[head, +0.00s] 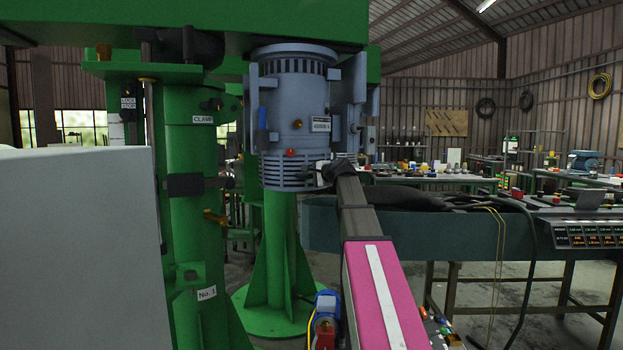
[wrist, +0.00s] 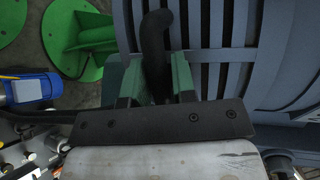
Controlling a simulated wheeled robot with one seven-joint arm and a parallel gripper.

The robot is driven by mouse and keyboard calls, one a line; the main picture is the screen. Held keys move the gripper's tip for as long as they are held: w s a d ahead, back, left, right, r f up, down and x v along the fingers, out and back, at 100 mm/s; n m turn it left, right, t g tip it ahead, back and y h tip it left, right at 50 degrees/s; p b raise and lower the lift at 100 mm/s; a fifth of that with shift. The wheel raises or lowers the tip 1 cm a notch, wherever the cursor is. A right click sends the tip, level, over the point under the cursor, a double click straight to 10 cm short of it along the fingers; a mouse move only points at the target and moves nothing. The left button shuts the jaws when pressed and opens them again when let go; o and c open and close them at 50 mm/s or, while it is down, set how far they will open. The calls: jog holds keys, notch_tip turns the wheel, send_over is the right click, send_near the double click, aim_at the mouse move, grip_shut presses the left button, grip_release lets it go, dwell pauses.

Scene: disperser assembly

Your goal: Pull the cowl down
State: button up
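The cowl (head: 285,172) is the blue-grey slotted ring at the bottom of the machine's round housing. Its slats (wrist: 225,45) fill the upper right of the wrist view. A black handle (wrist: 157,45) stands out in front of the slats. My gripper (wrist: 158,85) has its two green fingers on either side of this handle, seemingly touching it, with no clear gap. In the head view my gripper (head: 332,172) is at the cowl's right side, and the arm hides part of that side. The fingertips are too small to make out there.
The blue-grey housing (head: 295,100) hangs under a green beam (head: 270,25). A green column (head: 190,140) stands left of it, and a green finned foot (head: 275,290) below. A workbench (head: 430,235) stands to the right. A blue motor (wrist: 30,87) shows in the wrist view.

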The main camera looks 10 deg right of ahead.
grip_shut()
notch_tip(320, 180, down, 10)
jog(key=shift+r, duration=0.25)
jog(key=shift+s, duration=0.1)
jog(key=shift+o, duration=2.4)
grip_release()
jog(key=shift+f, duration=0.1)
jog(key=v, duration=1)
jog(key=shift+s+d+r, duration=0.2)
jog(key=shift+s+r, duration=0.05)
jog(key=shift+s, duration=0.05)
